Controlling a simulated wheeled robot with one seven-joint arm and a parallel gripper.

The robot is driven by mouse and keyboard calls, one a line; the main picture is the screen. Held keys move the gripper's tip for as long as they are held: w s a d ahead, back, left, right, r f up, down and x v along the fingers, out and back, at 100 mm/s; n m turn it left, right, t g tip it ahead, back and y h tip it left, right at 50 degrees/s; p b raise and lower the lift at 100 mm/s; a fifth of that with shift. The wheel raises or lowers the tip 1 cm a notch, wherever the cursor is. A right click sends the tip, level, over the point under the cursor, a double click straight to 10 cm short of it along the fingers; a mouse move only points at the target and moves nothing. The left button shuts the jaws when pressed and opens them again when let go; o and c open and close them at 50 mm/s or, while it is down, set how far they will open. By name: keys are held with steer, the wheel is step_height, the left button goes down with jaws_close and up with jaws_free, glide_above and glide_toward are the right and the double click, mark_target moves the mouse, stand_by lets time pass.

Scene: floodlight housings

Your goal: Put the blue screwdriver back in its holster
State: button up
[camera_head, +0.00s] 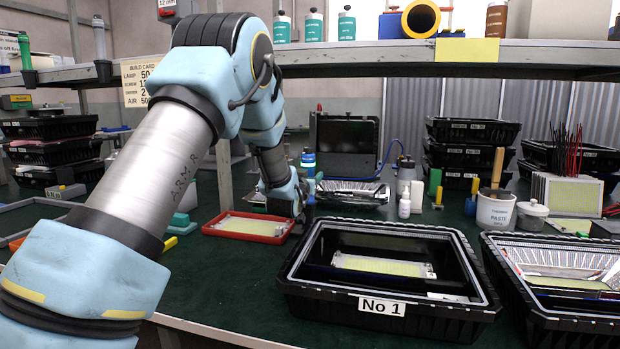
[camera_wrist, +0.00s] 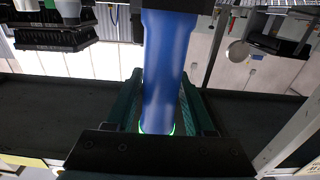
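The blue screwdriver shows in the wrist view as a smooth blue cylinder (camera_wrist: 165,65) with a bright green ring at its lower end. My gripper (camera_wrist: 162,105) has its two green-padded fingers on either side of it, apparently pressed against it. A black part meets the cylinder at the top edge of the wrist view; I cannot tell whether it is part of the tool. I cannot make out the holster.
A red tray (camera_head: 288,236) with a pale panel lies just in front of my gripper. The black bin marked No 1 (camera_head: 302,300) stands to its right, another black bin (camera_head: 540,322) further right. A shelf (camera_head: 560,73) runs above. Bottles (camera_head: 404,205) stand behind.

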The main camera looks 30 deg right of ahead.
steer(key=o, duration=0.3)
steer(key=shift+f, duration=0.1)
steer(key=b+v, duration=0.1)
steer(key=v, duration=1)
steer(key=shift+b, duration=0.3)
